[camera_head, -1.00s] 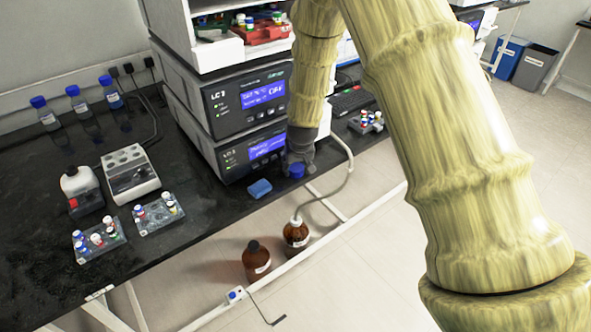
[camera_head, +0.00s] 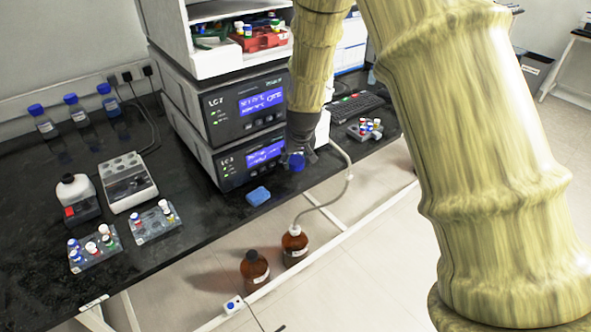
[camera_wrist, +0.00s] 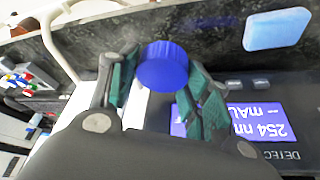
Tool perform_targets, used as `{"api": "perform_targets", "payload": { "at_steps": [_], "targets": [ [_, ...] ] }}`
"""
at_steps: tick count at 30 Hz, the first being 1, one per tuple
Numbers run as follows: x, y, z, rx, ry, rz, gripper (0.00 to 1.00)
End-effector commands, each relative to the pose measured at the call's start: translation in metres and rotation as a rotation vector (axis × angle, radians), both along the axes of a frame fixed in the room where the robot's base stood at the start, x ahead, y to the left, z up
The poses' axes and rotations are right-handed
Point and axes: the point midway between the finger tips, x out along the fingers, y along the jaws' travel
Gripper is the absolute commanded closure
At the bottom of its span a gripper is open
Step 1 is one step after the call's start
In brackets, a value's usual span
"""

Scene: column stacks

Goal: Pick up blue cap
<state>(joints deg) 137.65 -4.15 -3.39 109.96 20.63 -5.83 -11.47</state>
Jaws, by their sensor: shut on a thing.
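The blue cap (camera_wrist: 163,66) is round with a ribbed side and sits between the two green-padded fingers of my gripper (camera_wrist: 160,85) in the wrist view. My gripper is shut on it. In the head view the blue cap (camera_head: 297,162) shows at the tip of my gripper (camera_head: 299,152), in front of the lower LC instrument and near the bench's front edge. It appears held above the black bench top. Part of the cap's lower side is hidden by my gripper.
A blue sponge-like block (camera_head: 258,196) lies on the bench close by. The stacked LC instruments (camera_head: 238,110) stand just behind my gripper. Vial racks (camera_head: 95,248) are at the left. Two brown bottles (camera_head: 255,267) stand below the bench edge, with a tube rising from one.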

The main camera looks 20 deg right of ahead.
Motion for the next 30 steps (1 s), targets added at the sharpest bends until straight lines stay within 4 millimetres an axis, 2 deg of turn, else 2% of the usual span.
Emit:
{"api": "perform_targets", "payload": {
  "at_steps": [8,21,24,30],
  "targets": [
    [-0.045,-0.017,0.001,0.002,0.001,-0.002,0.62],
    [-0.142,-0.051,0.002,0.002,0.001,-0.002,0.62],
    [-0.158,-0.056,0.001,0.001,0.002,0.0,0.62],
    [-0.175,-0.064,0.002,0.0,0.0,-0.001,0.62]
  ]
}}
